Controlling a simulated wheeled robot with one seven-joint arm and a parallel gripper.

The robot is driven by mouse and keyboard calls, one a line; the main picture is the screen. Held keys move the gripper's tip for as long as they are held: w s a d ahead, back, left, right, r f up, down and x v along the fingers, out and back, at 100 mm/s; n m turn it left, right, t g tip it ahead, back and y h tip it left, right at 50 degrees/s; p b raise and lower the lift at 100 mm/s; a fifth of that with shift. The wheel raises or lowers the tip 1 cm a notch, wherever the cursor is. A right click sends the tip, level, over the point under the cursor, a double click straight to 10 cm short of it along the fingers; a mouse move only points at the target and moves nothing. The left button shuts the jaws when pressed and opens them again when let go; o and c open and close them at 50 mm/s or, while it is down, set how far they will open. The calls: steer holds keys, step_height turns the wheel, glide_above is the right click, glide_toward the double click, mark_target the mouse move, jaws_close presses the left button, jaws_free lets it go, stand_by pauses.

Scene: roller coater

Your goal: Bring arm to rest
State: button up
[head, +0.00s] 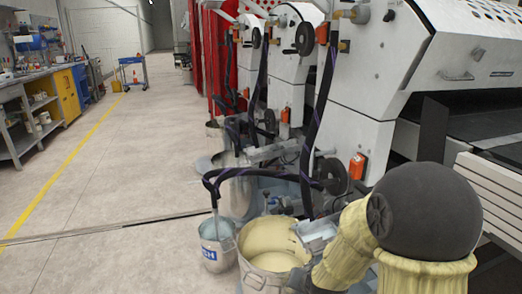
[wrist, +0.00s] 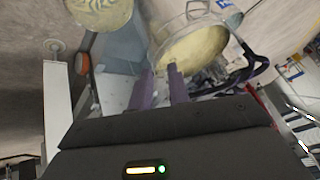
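My arm (head: 352,245), in a pale yellow cover with a dark round joint, reaches in at the lower right of the head view. Its far end drops behind the rim of a large metal pot (head: 252,280) of cream-coloured liquid. My gripper (wrist: 162,84) shows in the wrist view as two purple fingers standing apart, with nothing seen between them. The pot (wrist: 160,57) shows just beyond the fingertips; I cannot tell whether they touch it. In the head view the fingers are hidden.
A white bucket (head: 217,245) stands left of the pot, with a dark hose (head: 250,172) arching above. White coating machines (head: 350,130) line the right side. A workbench (head: 35,95) and a blue cart (head: 132,73) stand far left. The floor (head: 120,180) at left is clear.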

steer(key=s+d+r+n+g+p, duration=0.1)
steer(key=s+d+r+n+g, duration=0.15)
steer(key=s, duration=0.45)
steer(key=s+d+r+n+g, duration=0.1)
steer(key=s+r+n+g, duration=0.15)
steer(key=s, duration=0.45)
step_height(320, 180, up, 38)
steer(key=p, duration=3.8)
steer(key=shift+w+m+h, duration=0.2)
steer(key=shift+m+h, duration=0.1)
steer(key=shift+m, duration=0.1)
steer(key=shift+d, duration=0.1)
